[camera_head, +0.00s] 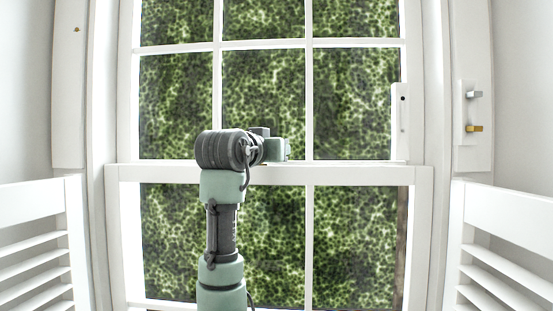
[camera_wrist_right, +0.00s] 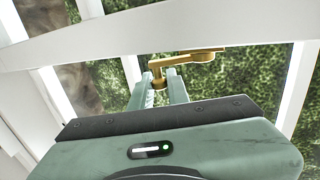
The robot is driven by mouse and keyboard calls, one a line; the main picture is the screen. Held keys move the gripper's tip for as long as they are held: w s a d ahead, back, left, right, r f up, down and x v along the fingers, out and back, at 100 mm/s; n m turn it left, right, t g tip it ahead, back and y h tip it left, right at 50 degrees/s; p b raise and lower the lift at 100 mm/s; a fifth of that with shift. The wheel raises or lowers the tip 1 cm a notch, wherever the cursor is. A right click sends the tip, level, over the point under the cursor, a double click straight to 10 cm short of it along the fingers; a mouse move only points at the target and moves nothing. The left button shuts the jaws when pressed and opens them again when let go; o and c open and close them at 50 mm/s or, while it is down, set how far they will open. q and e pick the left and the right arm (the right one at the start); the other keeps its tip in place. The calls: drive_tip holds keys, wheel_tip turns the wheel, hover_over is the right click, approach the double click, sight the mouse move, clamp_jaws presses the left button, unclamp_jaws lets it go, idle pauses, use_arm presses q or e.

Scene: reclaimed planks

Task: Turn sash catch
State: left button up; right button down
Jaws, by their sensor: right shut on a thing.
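The brass sash catch (camera_wrist_right: 196,57) shows in the right wrist view as a flat lever with a rounded part at its lower left end. My right gripper (camera_wrist_right: 160,82) has one finger on each side of that lower end and is shut on it. In the head view my right arm rises in the middle, with its gripper (camera_head: 276,149) at the meeting rail (camera_head: 360,174) of the window. The arm and wrist hide the catch and the fingertips there. My left gripper is in neither view.
The white sash window (camera_head: 308,100) has several panes with green foliage behind. Louvred shutters stand at the left (camera_head: 40,255) and right (camera_head: 505,250). A plate at the right holds a grey knob (camera_head: 474,94) and a brass knob (camera_head: 474,128). A white fitting (camera_head: 401,120) stands by the right panes.

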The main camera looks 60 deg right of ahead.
drive_tip(key=n+t, duration=0.1)
drive_tip(key=d+n+t+b, duration=0.1)
drive_tip(key=t, duration=0.1)
drive_tip(key=shift+y, duration=0.3)
drive_tip(key=shift+w+d+n+t+y+b, duration=0.15)
drive_tip(key=shift+n+t+y, duration=0.1)
drive_tip(key=shift+n+t, duration=0.35)
drive_tip(key=shift+w+d+n+t+y+b, duration=0.15)
drive_tip(key=shift+n+t+y, duration=0.15)
drive_tip(key=shift+t, duration=0.5)
drive_tip(key=shift+s, duration=0.1)
drive_tip(key=shift+r, duration=0.1)
drive_tip(key=c, duration=1.4)
unclamp_jaws()
drive_tip(key=shift+o, duration=0.2)
drive_tip(key=shift+a, duration=0.1)
drive_tip(key=shift+s+a, duration=0.1)
drive_tip(key=shift+a, duration=0.15)
drive_tip(key=b+v, duration=0.2)
drive_tip(key=v, duration=0.5)
